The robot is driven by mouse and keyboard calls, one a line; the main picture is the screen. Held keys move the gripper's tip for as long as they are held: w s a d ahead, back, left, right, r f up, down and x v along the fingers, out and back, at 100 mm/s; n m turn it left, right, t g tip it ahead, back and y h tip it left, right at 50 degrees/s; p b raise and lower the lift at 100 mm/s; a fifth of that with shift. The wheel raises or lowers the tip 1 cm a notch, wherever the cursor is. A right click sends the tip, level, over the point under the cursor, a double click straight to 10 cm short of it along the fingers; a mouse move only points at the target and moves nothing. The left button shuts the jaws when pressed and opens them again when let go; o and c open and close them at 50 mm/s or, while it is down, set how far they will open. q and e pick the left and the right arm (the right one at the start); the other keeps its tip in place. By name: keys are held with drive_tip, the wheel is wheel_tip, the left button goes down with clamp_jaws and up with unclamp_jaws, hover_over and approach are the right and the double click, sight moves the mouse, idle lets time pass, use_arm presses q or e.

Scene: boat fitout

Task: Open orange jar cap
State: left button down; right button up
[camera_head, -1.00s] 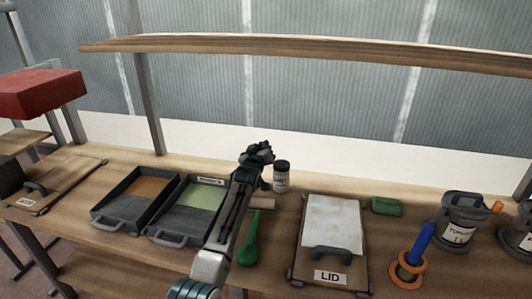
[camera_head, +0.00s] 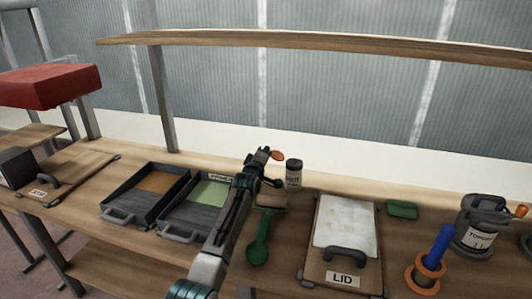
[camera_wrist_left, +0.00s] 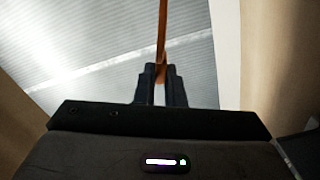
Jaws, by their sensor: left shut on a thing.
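An orange cap (camera_head: 277,154), a flat disc, is held at the tip of my left gripper (camera_head: 262,158), which is shut on it. In the left wrist view the orange cap (camera_wrist_left: 162,28) shows edge-on, between the fingertips (camera_wrist_left: 160,78). My left gripper and forearm cover part of the bench there, and I cannot make out an open orange jar behind them. My right gripper is not in view.
Two grey trays, one with orange (camera_head: 156,182) and one with green (camera_head: 209,194), stand left of my arm. A green spoon-like tool (camera_head: 259,248) and a board marked LID (camera_head: 316,272) lie to the right. A shelf (camera_head: 330,42) runs above the back.

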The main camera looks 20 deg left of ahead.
use_arm(q)
drive_tip(key=shift+s+f, duration=0.1)
drive_tip(key=shift+f, duration=0.6)
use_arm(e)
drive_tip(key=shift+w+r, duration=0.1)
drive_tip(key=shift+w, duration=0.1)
use_arm(q)
drive_tip(key=c, duration=1.5)
unclamp_jaws()
drive_tip(key=shift+w+a, duration=0.1)
drive_tip(key=shift+w, duration=0.1)
drive_tip(key=shift+s+r, duration=0.15)
